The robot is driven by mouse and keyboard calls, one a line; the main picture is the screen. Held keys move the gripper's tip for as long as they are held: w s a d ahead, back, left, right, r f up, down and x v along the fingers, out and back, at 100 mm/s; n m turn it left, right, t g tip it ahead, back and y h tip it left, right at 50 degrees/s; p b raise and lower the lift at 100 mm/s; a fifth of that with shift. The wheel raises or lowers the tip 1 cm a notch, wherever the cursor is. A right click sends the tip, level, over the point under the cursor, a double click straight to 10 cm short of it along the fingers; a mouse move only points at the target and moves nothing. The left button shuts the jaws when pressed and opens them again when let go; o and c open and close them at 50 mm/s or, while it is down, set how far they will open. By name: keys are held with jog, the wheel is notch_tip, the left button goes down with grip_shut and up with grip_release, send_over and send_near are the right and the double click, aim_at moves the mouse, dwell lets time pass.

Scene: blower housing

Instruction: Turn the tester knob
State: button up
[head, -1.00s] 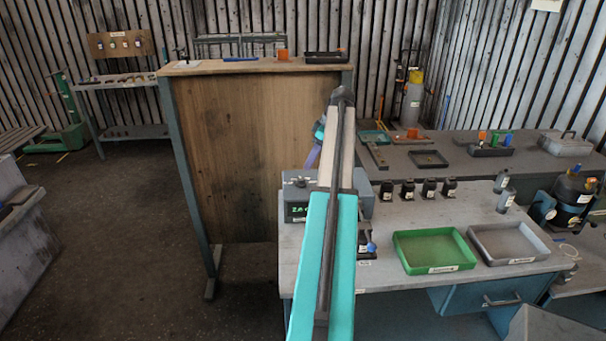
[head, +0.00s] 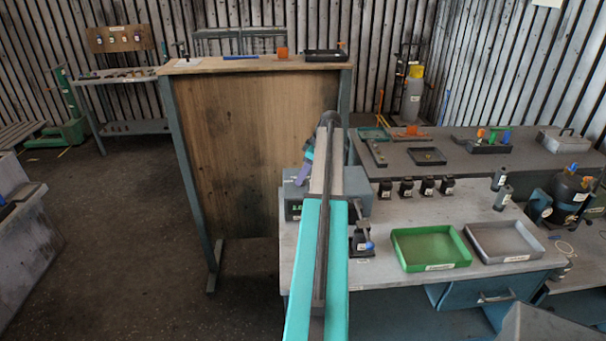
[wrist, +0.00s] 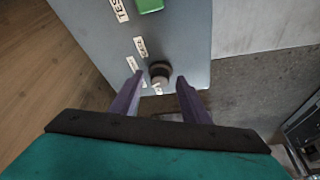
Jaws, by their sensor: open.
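The tester (head: 294,194) is a grey box at the left end of the near workbench, with a green display partly hidden behind my arm in the head view. In the wrist view its grey face (wrist: 185,40) shows a green element and several paper labels. The tester knob (wrist: 159,70) is a dark round knob with a lighter front, near the edge of that face. My gripper (wrist: 158,88) is open, its two purple fingers on either side of the knob and a little short of it. No contact shows. The knob is hidden in the head view.
A small black device with a blue-tipped lever (head: 363,240) stands right of my arm. A green tray (head: 430,248) and a grey tray (head: 503,242) lie further right, with several black blocks (head: 406,187) behind. A tall wooden panel (head: 250,150) stands left of the bench.

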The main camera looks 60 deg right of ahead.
jog(key=c, duration=1)
jog(key=shift+a+m+b, duration=0.1)
jog(key=shift+m+b, duration=0.3)
jog(key=shift+b, duration=0.15)
jog(key=m+h+b, duration=0.1)
jog(key=m+b, duration=0.1)
jog(key=m, duration=0.1)
jog(key=shift+a+f+h+b, duration=0.1)
jog(key=shift+a+h+b, duration=0.05)
jog(key=shift+h+b, duration=0.2)
jog(key=m+h+b, duration=0.1)
jog(key=m, duration=0.1)
jog(key=m+b, duration=0.1)
jog(key=m, duration=0.1)
jog(key=shift+a+m+h, duration=0.1)
jog(key=shift+m+h, duration=0.25)
jog(key=shift+m, duration=0.05)
jog(key=shift+r, duration=0.2)
jog(key=o, duration=1)
